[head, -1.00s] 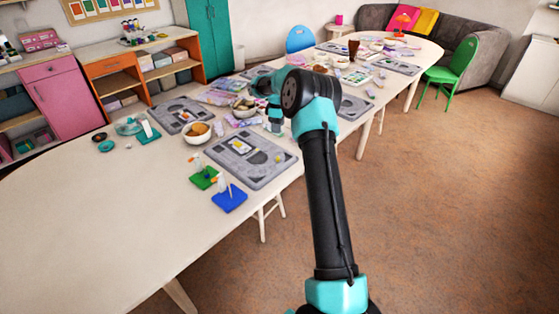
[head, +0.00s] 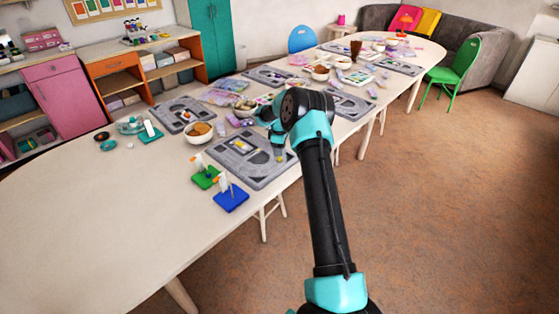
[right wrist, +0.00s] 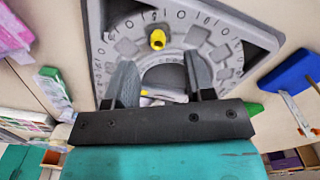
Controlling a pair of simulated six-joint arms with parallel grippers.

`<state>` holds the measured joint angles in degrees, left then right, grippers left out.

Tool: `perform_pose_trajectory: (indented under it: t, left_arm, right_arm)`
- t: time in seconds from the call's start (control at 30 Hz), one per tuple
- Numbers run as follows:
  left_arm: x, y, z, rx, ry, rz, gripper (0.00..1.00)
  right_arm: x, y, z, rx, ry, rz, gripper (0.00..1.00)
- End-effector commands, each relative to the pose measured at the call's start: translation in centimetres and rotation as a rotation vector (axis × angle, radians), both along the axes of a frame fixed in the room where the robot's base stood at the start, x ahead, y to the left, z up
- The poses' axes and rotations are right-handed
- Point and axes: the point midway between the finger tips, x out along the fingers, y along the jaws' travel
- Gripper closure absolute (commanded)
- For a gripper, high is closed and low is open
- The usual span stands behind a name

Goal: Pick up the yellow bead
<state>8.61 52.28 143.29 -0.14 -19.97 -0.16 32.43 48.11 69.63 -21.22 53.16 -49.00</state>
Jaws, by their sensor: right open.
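The yellow bead (right wrist: 157,39) lies on the grey bead board (right wrist: 105,22) in the right wrist view, beyond my fingertips. In the head view, a small yellow spot that looks like this bead (head: 280,159) shows near the right part of the bead board (head: 250,178). My right gripper (right wrist: 161,70) is open, its two fingers apart, with nothing gripped. In the head view, my right gripper (head: 277,148) is low over the board's right part, close to the bead. My left gripper is not in view.
A green block (head: 205,178) and a blue block (head: 231,198) with upright items sit at the board's front left. A white bowl (head: 199,132) stands behind. More bead boards lie farther along the table. The table's near left part (head: 100,220) is clear.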

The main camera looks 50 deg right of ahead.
Motion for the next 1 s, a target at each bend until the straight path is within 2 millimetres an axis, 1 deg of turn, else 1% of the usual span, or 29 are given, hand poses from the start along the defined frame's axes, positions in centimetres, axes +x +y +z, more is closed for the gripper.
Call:
perform_pose_trajectory:
  t: [0.37, 0.47, 0.7, 0.8, 1.0]
  left_arm:
    - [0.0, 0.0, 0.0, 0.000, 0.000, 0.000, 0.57]
    - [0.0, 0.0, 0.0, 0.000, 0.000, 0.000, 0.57]
    - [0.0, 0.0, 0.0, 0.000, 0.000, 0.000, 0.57]
    - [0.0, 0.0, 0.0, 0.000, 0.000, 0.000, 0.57]
    - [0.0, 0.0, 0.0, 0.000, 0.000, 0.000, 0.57]
  right_arm:
    - [0.0, 0.0, -0.3, 0.000, 0.000, 0.000, 0.51]
    - [0.0, 0.0, -1.1, 0.000, 0.001, 0.000, 0.51]
    - [0.2, -0.2, -4.2, 0.000, 0.001, 0.000, 0.51]
    - [0.3, -0.2, -5.1, -0.001, 0.000, -0.001, 0.51]
    - [0.3, -0.2, -5.3, -0.001, -0.002, -0.001, 0.51]
